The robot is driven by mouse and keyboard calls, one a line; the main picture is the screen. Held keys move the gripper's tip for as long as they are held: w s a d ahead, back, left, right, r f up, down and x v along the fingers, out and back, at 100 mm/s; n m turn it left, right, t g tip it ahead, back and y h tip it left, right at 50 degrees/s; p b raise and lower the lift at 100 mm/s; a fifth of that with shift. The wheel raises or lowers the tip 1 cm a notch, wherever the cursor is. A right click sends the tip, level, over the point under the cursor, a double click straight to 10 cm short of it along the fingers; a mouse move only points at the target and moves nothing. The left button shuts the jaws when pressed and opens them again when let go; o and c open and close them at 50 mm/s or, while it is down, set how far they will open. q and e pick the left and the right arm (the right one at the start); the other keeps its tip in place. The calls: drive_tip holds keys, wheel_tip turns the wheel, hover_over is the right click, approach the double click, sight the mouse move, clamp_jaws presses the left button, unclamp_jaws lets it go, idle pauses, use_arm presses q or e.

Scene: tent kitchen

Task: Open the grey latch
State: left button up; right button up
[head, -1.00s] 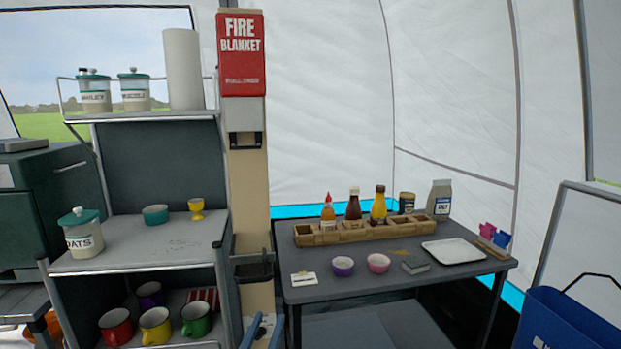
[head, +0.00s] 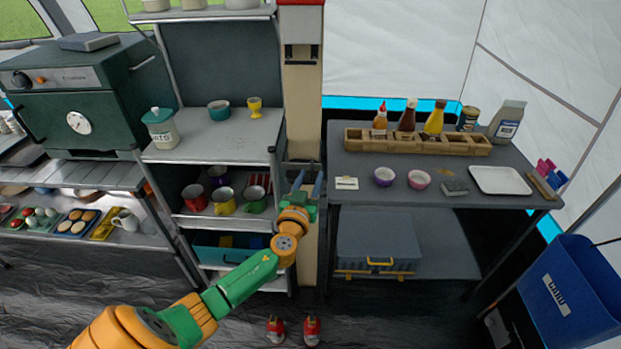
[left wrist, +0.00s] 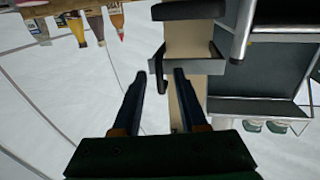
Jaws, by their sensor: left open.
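A grey fixture with a dark lever, which looks like the grey latch (left wrist: 194,77), is on the tan post in the left wrist view, which is upside down. The dark lever (left wrist: 157,66) lies at the fixture's left end, between the fingertips in the picture; I cannot tell whether they touch it. In the head view my left gripper (head: 308,180) is raised in front of the post (head: 303,110) and partly hides the fixture there. It is open and empty; its two fingers also show in the left wrist view (left wrist: 160,76). My right gripper is not in view.
A shelf unit (head: 225,135) with mugs and jars stands left of the post. A dark table (head: 365,190) with bottles in a wooden rack (head: 365,141) stands right. A grey box (head: 378,245) sits under it. A blue bin (head: 575,290) is at far right.

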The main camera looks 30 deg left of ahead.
use_arm(q)
clamp_jaws()
idle(1.4)
